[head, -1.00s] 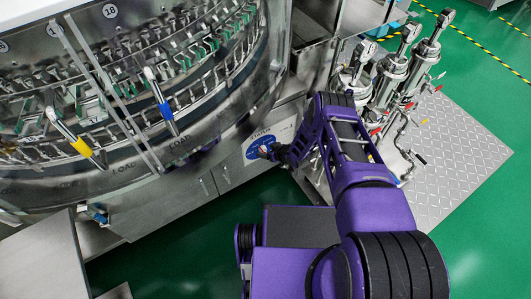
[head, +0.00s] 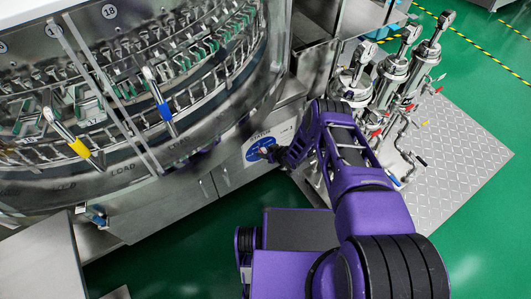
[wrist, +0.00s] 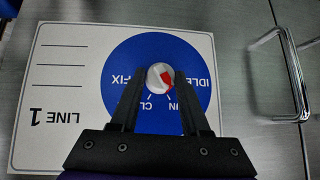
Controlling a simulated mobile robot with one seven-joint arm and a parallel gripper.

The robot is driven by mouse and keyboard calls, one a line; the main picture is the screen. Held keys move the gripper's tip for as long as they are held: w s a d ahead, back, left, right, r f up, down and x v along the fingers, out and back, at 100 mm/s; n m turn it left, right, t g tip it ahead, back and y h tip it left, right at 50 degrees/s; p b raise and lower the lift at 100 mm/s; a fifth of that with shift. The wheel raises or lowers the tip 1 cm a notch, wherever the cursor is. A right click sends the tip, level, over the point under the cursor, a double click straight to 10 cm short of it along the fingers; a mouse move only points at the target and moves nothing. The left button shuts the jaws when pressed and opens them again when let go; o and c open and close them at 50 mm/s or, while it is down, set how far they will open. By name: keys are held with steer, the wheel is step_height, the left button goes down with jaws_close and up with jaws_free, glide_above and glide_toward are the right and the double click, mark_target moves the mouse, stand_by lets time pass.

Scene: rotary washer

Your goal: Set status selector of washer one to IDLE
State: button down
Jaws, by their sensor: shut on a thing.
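The status selector is a small round white knob (wrist: 160,77) with a red pointer, at the middle of a blue disc (wrist: 140,60) on a white plate (wrist: 60,80). In the wrist view the plate is upside down and reads LINE 1. IDLE is at the disc's right, FIX at its left, and partly hidden words lie below. The red pointer lies on the knob's right side; its exact aim is hard to tell. My gripper (wrist: 160,85) is shut on the knob, one finger on each side. In the head view the blue disc (head: 256,151) is partly hidden by my gripper (head: 270,152).
A metal door handle (wrist: 290,75) is right of the plate. Steel cylinders (head: 393,70) stand on a ribbed plate behind my arm.

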steer(key=shift+s+a+r+t+h+p, duration=0.1)
steer(key=shift+t+h+p, duration=0.2)
steer(key=shift+p, duration=0.1)
steer(key=shift+s+a+n+t+h+p, duration=0.1)
steer(key=shift+n+t+h+p, duration=0.2)
steer(key=shift+n+h+p, duration=0.15)
steer(key=shift+s+a+f+n+t+h+b, duration=0.1)
steer(key=shift+a+f+n+t+h+b, duration=0.15)
steer(key=shift+n+h, duration=0.2)
steer(key=shift+n+t+h+b, duration=0.15)
steer(key=shift+n+t+h, duration=0.15)
steer(key=shift+t+h, duration=0.1)
steer(key=shift+a+n+t+h+b, duration=0.1)
steer(key=shift+n+t+h+b, duration=0.35)
steer(key=shift+t+h, duration=0.3)
steer(key=shift+s+f+n+t+h, duration=0.1)
steer(key=shift+n+t+h, duration=0.85)
steer(key=shift+t+h, duration=0.15)
steer(key=shift+c, duration=1.9)
jaws_free()
